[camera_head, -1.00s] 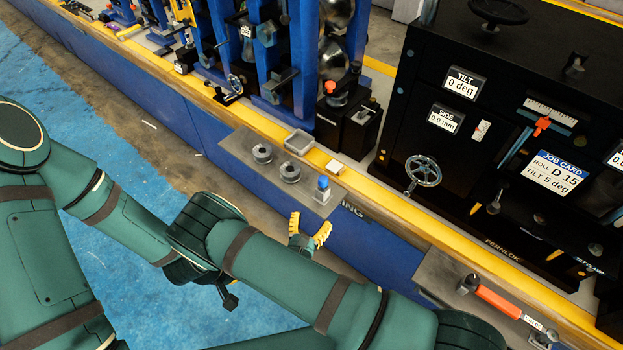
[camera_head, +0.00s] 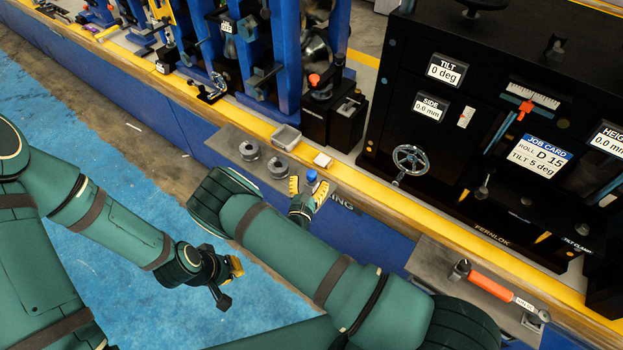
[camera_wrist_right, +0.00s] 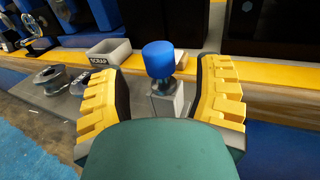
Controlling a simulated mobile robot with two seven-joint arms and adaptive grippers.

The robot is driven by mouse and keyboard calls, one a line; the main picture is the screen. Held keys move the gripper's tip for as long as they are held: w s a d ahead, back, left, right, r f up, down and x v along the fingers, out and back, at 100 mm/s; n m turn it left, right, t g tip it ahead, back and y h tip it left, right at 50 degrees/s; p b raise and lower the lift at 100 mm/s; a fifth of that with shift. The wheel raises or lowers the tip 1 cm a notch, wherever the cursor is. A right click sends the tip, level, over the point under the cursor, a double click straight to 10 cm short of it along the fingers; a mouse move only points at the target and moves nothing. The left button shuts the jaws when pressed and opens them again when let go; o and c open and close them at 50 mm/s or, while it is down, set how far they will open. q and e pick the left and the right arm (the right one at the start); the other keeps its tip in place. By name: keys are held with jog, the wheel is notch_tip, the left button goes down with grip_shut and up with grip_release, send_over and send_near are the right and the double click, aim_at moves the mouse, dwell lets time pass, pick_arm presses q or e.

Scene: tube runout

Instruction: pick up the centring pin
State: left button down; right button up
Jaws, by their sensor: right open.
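The centring pin, as I take it, is the blue-capped metal piece (camera_wrist_right: 159,62) standing upright on a small grey block (camera_wrist_right: 168,102) in the right wrist view. Its blue cap (camera_head: 311,177) also shows in the head view, on the grey shelf plate. My right gripper (camera_head: 307,188) is open, its yellow fingers on either side of the pin in the picture. In the wrist view gaps show between the cap and both fingers (camera_wrist_right: 160,75). The pin's lower part is partly hidden. My left gripper (camera_head: 236,267) hangs low over the blue floor, its fingers mostly hidden.
Two grey rollers (camera_head: 249,150) and a grey scrap tray (camera_head: 286,138) stand left of the pin. A small pale block (camera_head: 322,160) lies close behind it. A black machine (camera_head: 470,130) rises at the right. A red-handled wrench (camera_head: 490,286) lies on a plate at lower right.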

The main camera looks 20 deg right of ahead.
jog(key=x, duration=0.2)
jog(key=shift+w+d, duration=0.2)
jog(key=shift+w, duration=0.1)
grip_shut()
notch_tip(320, 180, up, 10)
jog(key=shift+p, duration=0.85)
